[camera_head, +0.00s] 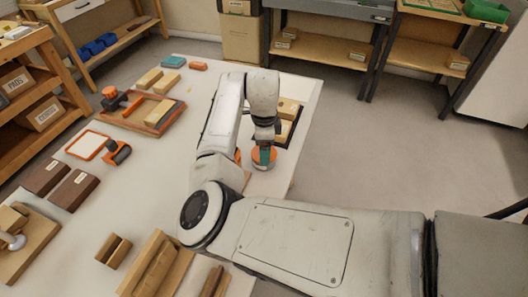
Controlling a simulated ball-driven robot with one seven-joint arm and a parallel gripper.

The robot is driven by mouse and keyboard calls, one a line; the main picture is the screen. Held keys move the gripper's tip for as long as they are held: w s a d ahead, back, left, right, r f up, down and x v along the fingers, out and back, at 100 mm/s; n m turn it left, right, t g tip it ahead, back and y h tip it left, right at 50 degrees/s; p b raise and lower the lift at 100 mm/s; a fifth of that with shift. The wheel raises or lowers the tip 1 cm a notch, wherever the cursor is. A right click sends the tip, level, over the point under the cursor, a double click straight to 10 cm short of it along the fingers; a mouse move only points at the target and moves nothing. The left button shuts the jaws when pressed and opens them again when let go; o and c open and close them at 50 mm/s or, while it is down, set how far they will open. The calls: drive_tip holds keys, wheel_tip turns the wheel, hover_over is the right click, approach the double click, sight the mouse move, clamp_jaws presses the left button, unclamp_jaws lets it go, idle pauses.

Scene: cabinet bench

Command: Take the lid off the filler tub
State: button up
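My gripper (264,138) points down near the right edge of the white bench top. Directly below it is a small round orange piece (264,165) with teal between it and the gripper, which looks like the filler tub. I cannot tell lid from tub body at this size. The gripper's fingers are hidden or too small, so I cannot tell whether they touch it or are open or shut.
A dark tray (296,119) with tan blocks lies just behind the gripper. An orange clamp (112,97), a wooden tray (138,111) and an orange-framed pad (88,145) are on the left. Brown blocks (73,190) lie at front left. The bench middle is fairly clear.

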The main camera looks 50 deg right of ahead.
drive_tip(key=shift+c, duration=1.1)
drive_tip(key=shift+r, duration=0.1)
